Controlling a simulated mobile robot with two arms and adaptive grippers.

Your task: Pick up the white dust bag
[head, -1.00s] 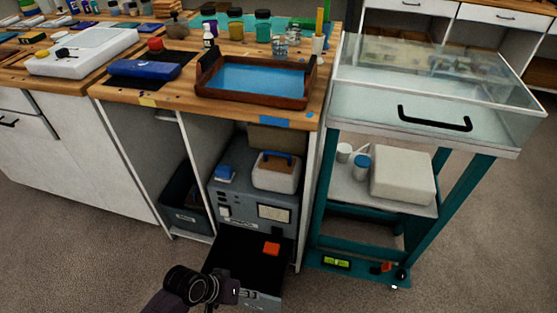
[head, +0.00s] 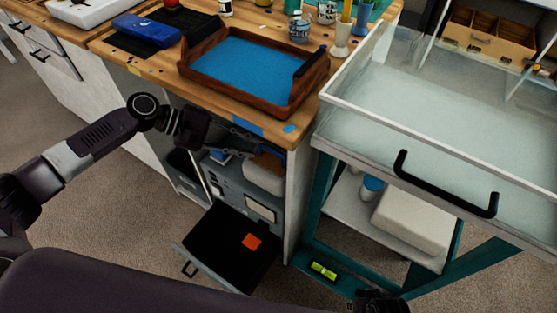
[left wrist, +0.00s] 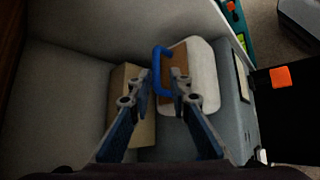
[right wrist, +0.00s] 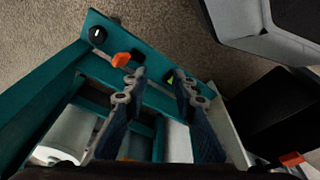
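The white dust bag (head: 264,177) appears to be the white rounded body with a brown top in the open cabinet under the bench. It has a blue handle, clearest in the left wrist view, where the bag (left wrist: 203,75) stands beside a cardboard-coloured box. My left gripper (head: 243,138) reaches into the cabinet opening above it. In the left wrist view my left gripper (left wrist: 165,74) is open, its fingertips apart over the blue handle (left wrist: 157,62); contact cannot be told. My right gripper (right wrist: 157,76) is open and empty over the cart's teal lower frame.
A grey unit with an open black drawer (head: 215,250) holding an orange piece stands below the bag. The bench edge with a wooden tray (head: 190,70) overhangs it. The teal cart (head: 325,225) with a clear-lidded case and a white block (head: 412,222) stands at right.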

